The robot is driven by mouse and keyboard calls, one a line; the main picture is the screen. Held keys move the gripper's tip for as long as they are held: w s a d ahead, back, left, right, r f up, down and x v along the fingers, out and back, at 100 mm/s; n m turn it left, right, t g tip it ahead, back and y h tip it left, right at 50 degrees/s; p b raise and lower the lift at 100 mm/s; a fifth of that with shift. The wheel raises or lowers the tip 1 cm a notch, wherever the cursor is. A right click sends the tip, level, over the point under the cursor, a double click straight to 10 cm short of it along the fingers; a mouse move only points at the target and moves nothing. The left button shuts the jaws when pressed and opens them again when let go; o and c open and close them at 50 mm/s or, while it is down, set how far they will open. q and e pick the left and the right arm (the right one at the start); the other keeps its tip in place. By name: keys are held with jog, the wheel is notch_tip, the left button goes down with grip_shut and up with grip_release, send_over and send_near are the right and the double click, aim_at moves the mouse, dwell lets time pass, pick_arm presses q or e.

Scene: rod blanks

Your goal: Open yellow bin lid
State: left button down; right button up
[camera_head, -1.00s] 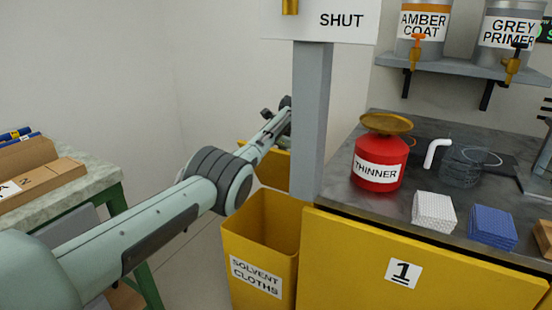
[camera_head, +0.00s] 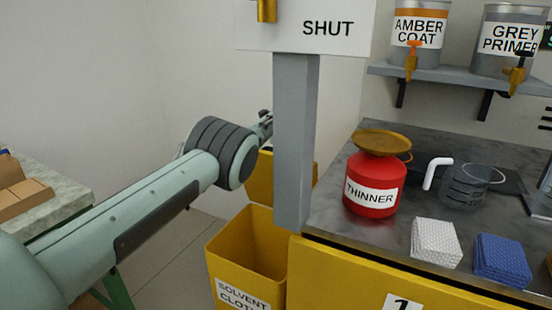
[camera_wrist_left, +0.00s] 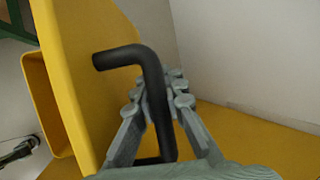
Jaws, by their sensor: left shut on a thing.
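The yellow bin (camera_head: 222,255) labelled SOLVENT CLOTHS stands beside the yellow cabinet in the head view, its mouth open and visible. The yellow lid (camera_head: 262,183) stands raised behind the mouth, partly hidden by the grey post and my left arm. In the left wrist view the lid (camera_wrist_left: 85,75) is a large yellow panel with a bent black handle (camera_wrist_left: 155,95). My left gripper (camera_wrist_left: 172,88) is shut on this handle, its fingers either side of the bar. In the head view its fingers are largely hidden behind the arm and post. My right gripper is not in view.
A grey post (camera_head: 294,140) with a SHUT sign (camera_head: 325,28) stands close right of my left arm. The counter (camera_head: 400,215) holds a red THINNER can (camera_head: 372,190), a glass beaker (camera_head: 465,187) and cloth stacks. A bench (camera_head: 65,185) stands at left.

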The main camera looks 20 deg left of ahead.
pick_arm(q)
jog(key=shift+d+f, duration=0.1)
jog(key=shift+f, duration=0.1)
jog(key=c, duration=1.8)
grip_release()
jog(key=shift+c, duration=0.2)
jog(key=shift+r, duration=0.25)
jog(key=v, duration=1.1)
jog(key=shift+r, duration=0.25)
jog(key=shift+s+d, duration=0.15)
